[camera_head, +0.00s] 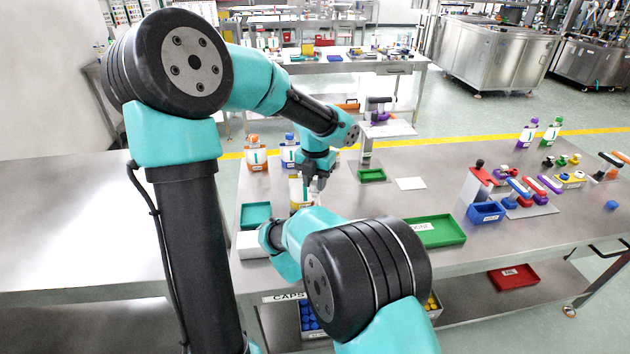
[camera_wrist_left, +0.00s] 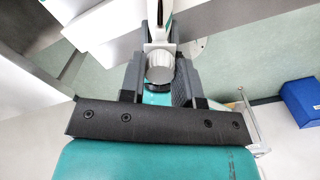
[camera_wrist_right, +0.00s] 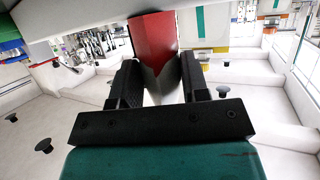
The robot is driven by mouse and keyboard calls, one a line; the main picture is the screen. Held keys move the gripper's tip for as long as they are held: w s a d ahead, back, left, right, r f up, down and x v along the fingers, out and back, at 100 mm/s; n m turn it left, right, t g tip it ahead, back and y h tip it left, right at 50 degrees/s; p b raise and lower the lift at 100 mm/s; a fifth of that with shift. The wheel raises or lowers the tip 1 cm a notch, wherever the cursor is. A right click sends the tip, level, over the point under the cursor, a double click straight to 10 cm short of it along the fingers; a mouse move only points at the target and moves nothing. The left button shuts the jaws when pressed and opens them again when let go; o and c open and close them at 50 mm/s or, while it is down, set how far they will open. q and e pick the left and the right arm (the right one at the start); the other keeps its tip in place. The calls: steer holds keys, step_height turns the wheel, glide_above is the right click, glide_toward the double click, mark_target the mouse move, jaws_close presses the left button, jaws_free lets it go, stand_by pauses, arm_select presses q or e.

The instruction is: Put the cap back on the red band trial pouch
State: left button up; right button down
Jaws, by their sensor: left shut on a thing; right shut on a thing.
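My left gripper (camera_head: 317,186) points down over the near left of the bench in the head view. In the left wrist view it is shut on a pale ribbed cap (camera_wrist_left: 160,68). A white narrow shape lies just beyond the cap; I cannot tell if they touch. My right gripper (camera_wrist_right: 160,85) is shut on a pouch with a red band (camera_wrist_right: 154,40), seen in the right wrist view, its pale part between the fingers. In the head view the red band pouch and the right gripper are hidden behind my right arm.
A yellow band pouch (camera_head: 296,190) stands close to my left gripper. Orange (camera_head: 257,158) and blue (camera_head: 289,153) band pouches stand behind it. A teal tray (camera_head: 256,215), a green tray (camera_head: 436,230) and a blue bin (camera_head: 486,213) lie around.

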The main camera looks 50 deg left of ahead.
arm_select(q)
steer(key=shift+m, duration=0.6)
steer(key=o, duration=0.9)
steer(key=shift+r, duration=0.1)
steer(key=shift+r, duration=2.2)
steer(key=shift+c, duration=0.5)
